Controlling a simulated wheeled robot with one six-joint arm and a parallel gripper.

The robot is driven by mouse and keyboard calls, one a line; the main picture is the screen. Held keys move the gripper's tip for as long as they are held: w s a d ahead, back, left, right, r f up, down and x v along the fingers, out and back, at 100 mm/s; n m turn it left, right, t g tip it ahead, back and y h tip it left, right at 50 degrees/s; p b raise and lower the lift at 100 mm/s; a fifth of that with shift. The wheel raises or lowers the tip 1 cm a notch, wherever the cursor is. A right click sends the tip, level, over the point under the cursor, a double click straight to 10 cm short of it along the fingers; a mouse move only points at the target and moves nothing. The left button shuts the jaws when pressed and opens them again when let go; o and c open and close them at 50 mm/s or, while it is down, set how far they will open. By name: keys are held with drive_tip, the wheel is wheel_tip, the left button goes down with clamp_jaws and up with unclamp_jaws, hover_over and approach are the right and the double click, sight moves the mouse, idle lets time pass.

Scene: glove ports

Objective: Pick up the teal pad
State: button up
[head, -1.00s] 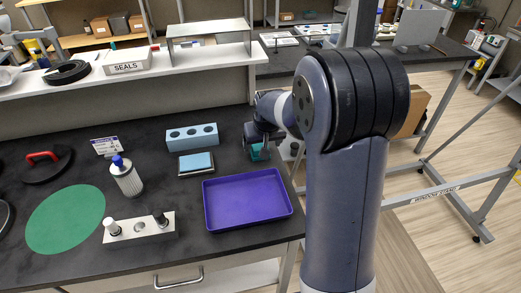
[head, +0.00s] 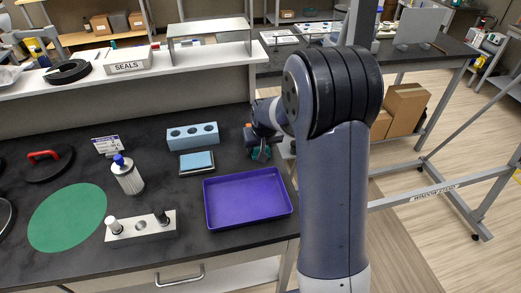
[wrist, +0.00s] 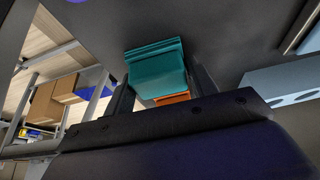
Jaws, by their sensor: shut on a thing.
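The teal pad (wrist: 155,62) is a small ridged block between the two dark fingers of my gripper (wrist: 162,88) in the wrist view. The fingers are shut on its sides. An orange part (wrist: 172,98) shows just behind the pad. In the head view my gripper (head: 262,146) is at the right of the black bench, behind the purple tray, with a little of the teal pad (head: 261,155) showing at its tip. I cannot tell whether the pad is clear of the bench top.
The purple tray (head: 282,212) is empty, in front of my gripper. A pale blue block with holes (head: 193,135) and a light blue pad in a dark tray (head: 196,160) lie to the left. A white bottle (head: 129,178) and a metal fixture (head: 140,229) stand farther left.

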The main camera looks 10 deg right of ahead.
drive_tip(key=c, duration=0.3)
drive_tip(key=shift+r, duration=0.1)
wheel_tip(320, 180, up, 10)
drive_tip(key=shift+f+b, duration=0.1)
drive_tip(key=shift+b, duration=0.35)
